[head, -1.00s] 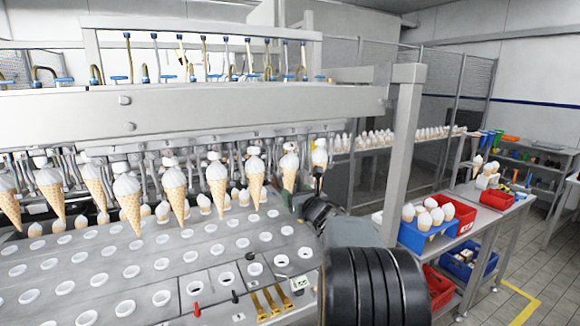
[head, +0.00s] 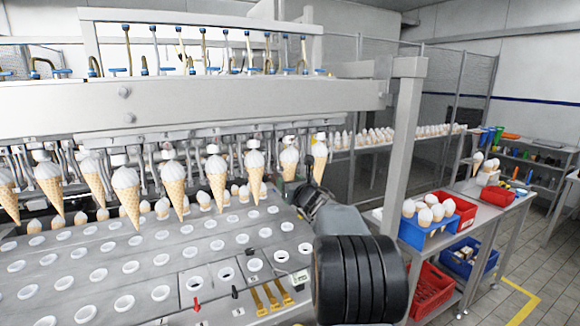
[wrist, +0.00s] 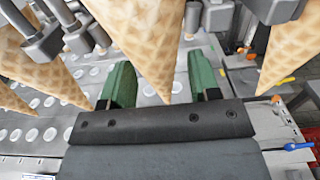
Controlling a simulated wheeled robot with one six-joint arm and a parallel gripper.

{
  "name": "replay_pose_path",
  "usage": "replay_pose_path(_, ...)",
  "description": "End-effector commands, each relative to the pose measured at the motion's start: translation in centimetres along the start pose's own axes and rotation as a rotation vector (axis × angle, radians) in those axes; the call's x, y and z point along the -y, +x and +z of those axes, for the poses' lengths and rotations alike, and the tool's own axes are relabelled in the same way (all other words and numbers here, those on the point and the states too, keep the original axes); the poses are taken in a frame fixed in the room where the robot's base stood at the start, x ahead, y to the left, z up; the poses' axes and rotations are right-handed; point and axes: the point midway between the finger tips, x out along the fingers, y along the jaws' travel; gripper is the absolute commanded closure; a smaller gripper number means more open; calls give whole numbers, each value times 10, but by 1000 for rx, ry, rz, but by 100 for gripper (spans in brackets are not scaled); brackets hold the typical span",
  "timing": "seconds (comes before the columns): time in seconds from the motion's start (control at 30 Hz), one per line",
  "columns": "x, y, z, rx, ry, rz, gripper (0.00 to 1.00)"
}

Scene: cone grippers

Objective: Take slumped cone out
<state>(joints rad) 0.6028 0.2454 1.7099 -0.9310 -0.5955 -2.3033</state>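A row of waffle cones with white tops hangs from the machine's grippers in the head view. The end cone (head: 319,160) is at the row's right end, with the neighbouring cone (head: 289,165) to its left. I cannot tell which cone is slumped. My gripper (head: 302,190) is at the right end of the row, near the lower parts of these cones. In the wrist view its two green fingers (wrist: 161,84) are spread apart, with the lower part of a waffle cone (wrist: 150,55) in view between them. Gaps show beside its tip; the cone's top is out of view.
Below the row lies a plate with white-rimmed holes (head: 98,275). Other cones (wrist: 288,50) hang close on both sides in the wrist view. A metal post (head: 402,150) stands right of my arm. A blue crate with cones (head: 412,235) sits on the right-hand bench.

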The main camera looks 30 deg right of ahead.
Motion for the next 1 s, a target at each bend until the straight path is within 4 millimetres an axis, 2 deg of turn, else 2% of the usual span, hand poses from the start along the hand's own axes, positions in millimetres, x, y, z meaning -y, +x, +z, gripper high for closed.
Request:
replay_pose_path(0.03,0,0,0,0,0,0,49)
replay_pose_path(0.3,0,0,0,0,0,0,73)
replay_pose_path(1.0,0,0,10,1,0,-1,73)
